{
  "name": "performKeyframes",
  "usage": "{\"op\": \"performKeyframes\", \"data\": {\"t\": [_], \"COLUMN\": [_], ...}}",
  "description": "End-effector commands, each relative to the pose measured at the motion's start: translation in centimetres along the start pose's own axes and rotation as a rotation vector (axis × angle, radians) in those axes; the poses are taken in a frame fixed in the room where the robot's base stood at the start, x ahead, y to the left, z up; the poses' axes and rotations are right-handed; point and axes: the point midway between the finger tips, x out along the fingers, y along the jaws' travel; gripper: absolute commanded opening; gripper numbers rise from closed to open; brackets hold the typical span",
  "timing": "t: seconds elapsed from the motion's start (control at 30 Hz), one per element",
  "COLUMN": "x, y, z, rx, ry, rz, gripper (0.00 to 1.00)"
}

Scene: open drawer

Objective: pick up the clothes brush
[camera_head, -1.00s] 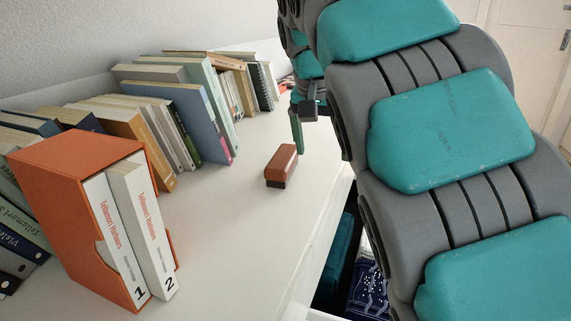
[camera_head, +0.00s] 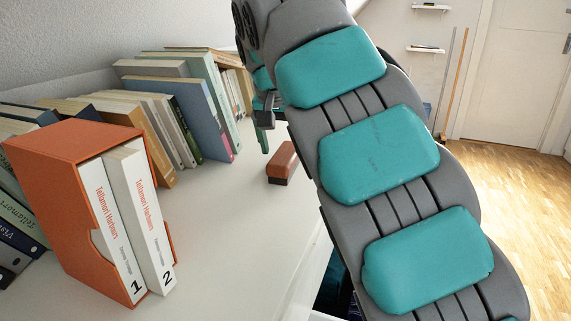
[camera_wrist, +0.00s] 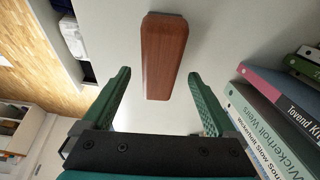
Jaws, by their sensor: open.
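The clothes brush (camera_head: 281,163) is a reddish-brown wooden block with a darker underside, lying on the white surface to the right of the books. In the wrist view the brush (camera_wrist: 164,55) shows its long top, pointing roughly along the view. My gripper (camera_wrist: 159,88) is open, with one green finger to each side of the brush's near end. The fingers appear apart from it. In the head view my gripper (camera_head: 265,138) is partly hidden, with a green finger pointing down just left of the brush.
A row of books (camera_head: 190,110) leans along the wall. An orange slipcase (camera_head: 75,215) with two white volumes stands at the front left. In the wrist view books (camera_wrist: 270,120) lie close to the right of my gripper. The white surface (camera_head: 225,240) is clear around the brush.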

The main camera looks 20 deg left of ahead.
Motion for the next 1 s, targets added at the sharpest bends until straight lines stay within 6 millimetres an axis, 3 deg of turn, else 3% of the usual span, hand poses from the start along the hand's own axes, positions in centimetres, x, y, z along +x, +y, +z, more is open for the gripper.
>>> {"op": "performKeyframes", "data": {"t": [0.2,1.0], "x": [2.0,2.6], "y": [0.1,0.1], "z": [0.1,0.3], "rx": [0.0,0.0], "ry": [-0.001,-0.002], "rz": [0.001,0.002], "gripper": [0.93,0.93]}}
